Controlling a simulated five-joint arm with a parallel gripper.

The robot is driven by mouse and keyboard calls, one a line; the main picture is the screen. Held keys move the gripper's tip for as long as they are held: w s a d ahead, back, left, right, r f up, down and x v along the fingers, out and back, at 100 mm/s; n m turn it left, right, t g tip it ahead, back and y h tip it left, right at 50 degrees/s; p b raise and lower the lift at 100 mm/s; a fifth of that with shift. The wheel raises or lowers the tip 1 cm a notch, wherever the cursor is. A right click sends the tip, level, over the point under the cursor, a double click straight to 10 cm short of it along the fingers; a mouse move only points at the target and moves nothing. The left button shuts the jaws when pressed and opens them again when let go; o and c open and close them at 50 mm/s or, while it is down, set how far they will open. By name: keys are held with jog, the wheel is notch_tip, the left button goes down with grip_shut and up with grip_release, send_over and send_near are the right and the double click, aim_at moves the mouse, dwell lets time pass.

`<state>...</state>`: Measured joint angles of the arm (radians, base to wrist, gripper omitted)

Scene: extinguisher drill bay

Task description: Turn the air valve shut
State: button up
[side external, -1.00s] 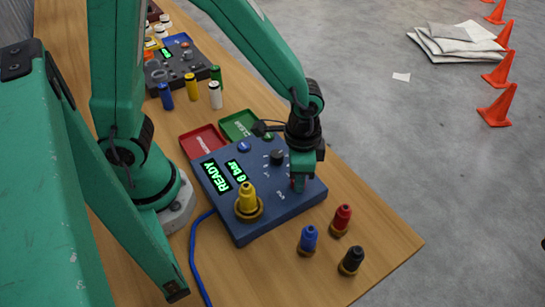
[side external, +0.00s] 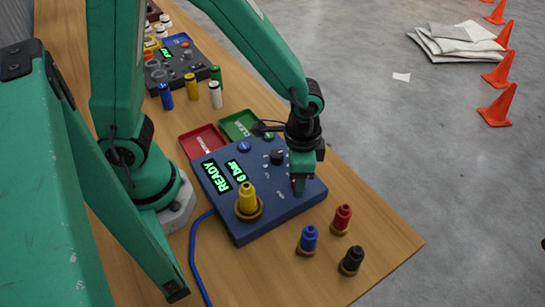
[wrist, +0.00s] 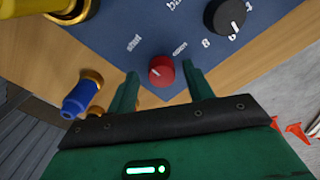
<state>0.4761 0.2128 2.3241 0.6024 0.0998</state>
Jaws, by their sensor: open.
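The air valve is a small red knob (wrist: 161,71) on the blue panel (side external: 225,208), between printed words "shut" and "open" in the wrist view. It has a pale mark on its top; I cannot tell exactly which way it points. My gripper (wrist: 160,76) is open, with one green finger on each side of the knob and gaps showing. In the side external view my gripper (side external: 302,178) points down over the panel's right part and hides most of the knob. The panel's display (side external: 228,174) glows green with "READY" and "6 bar".
A black dial (wrist: 228,15) sits near the knob. A yellow fitting (side external: 247,200) stands on the panel's front. Blue (side external: 308,239), red (side external: 342,218) and black (side external: 351,260) fittings stand on the table close by. Red (side external: 203,141) and green (side external: 240,124) trays lie behind.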

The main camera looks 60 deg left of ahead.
jog(key=shift+r, duration=3.8)
jog(key=shift+a+r, duration=0.35)
jog(key=shift+r, duration=0.05)
jog(key=s+a+r+n+t, duration=0.2)
jog(key=s+a+r+n, duration=0.1)
jog(key=a+r, duration=0.2)
jog(key=s+a+r+n+t, duration=0.3)
jog(key=a+r, duration=0.3)
jog(key=a, duration=0.3)
jog(key=shift+r+n+t, duration=0.15)
jog(key=shift+n+t, duration=0.15)
